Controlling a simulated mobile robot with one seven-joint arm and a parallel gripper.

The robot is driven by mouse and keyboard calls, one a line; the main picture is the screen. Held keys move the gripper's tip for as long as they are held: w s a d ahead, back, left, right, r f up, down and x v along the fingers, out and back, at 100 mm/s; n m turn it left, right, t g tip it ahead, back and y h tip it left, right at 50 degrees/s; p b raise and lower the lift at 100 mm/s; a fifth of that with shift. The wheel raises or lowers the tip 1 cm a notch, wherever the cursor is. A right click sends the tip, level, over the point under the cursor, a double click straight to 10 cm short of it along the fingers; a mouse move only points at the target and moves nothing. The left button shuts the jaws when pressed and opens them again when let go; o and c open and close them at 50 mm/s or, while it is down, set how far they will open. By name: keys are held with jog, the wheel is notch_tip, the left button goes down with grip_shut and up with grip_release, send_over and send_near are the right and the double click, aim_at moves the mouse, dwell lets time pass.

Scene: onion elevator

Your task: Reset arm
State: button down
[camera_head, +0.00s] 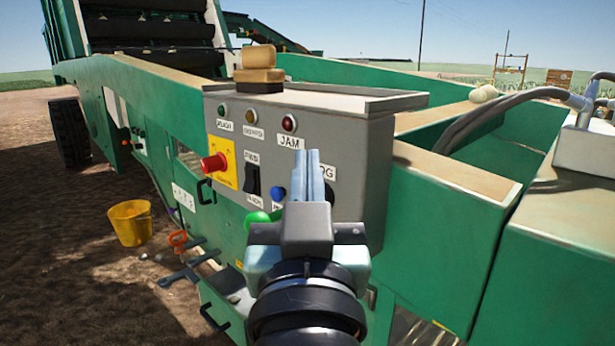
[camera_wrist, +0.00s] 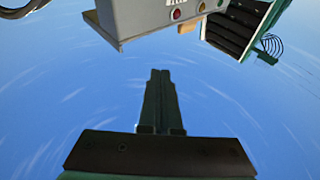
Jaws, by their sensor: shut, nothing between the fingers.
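My gripper (camera_head: 313,168) is in front of the grey control box (camera_head: 350,165) in the head view, with its fingers together and pointing away from me. It hides part of the box's lower right face. In the wrist view my gripper (camera_wrist: 160,75) is shut and empty, with sky behind the fingers. The control box (camera_wrist: 150,18) shows at the top of the wrist view. I cannot tell from these views whether the fingertips touch the box; nothing is held.
The box carries a red emergency knob (camera_head: 214,163), a black rocker switch (camera_head: 252,181), a blue button (camera_head: 278,193), a green button (camera_head: 257,217) and a JAM lamp (camera_head: 289,123). Green machine walls (camera_head: 450,245) stand right. A yellow bucket (camera_head: 130,223) stands on the dirt at left.

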jog(key=s+r+t+p, duration=0.25)
jog(key=s+r, duration=0.25)
jog(key=r, duration=0.4)
jog(key=s+r+t+p, duration=0.1)
jog(key=s+r+t, duration=0.3)
jog(key=r, duration=0.5)
notch_tip(320, 180, up, 35)
jog(key=p, duration=3.6)
jog(key=shift+s+g, duration=0.2)
jog(key=shift+g, duration=0.25)
jog(key=shift+f, duration=0.15)
